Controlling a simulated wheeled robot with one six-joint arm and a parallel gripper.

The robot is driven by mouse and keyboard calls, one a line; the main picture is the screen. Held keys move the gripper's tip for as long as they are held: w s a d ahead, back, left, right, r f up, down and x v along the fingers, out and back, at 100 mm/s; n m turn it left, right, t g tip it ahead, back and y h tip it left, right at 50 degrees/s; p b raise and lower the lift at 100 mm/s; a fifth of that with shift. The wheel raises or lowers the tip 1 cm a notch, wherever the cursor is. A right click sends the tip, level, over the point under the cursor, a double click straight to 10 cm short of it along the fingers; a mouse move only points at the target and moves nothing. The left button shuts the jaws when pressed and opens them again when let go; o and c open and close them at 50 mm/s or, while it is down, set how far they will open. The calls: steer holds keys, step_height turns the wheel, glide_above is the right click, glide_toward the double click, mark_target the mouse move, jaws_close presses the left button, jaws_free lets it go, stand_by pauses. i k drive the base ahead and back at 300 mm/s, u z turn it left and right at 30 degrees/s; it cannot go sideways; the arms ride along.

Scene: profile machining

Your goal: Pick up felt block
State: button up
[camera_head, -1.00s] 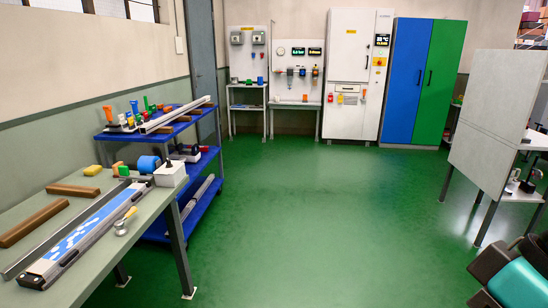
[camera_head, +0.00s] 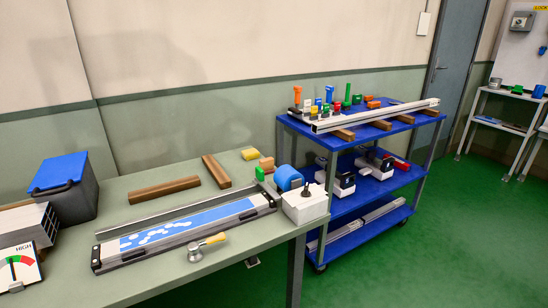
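Either may be the felt block; I cannot tell which from this view. My gripper is not in view.
A long tray with a blue-and-white surface (camera_head: 185,232) lies along the bench front, with a yellow-handled tool (camera_head: 205,245) before it. Wooden bars (camera_head: 164,189), a blue cylinder (camera_head: 288,178) and a white box (camera_head: 305,204) are nearby. A blue cart (camera_head: 340,207) stands right; green floor is open beyond.

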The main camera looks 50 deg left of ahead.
mark_target(267, 164)
steer(key=u, duration=0.5)
steer(key=i, duration=1.3)
steer(key=u, duration=1.65)
steer(key=i, duration=1.2)
steer(key=u, duration=0.65)
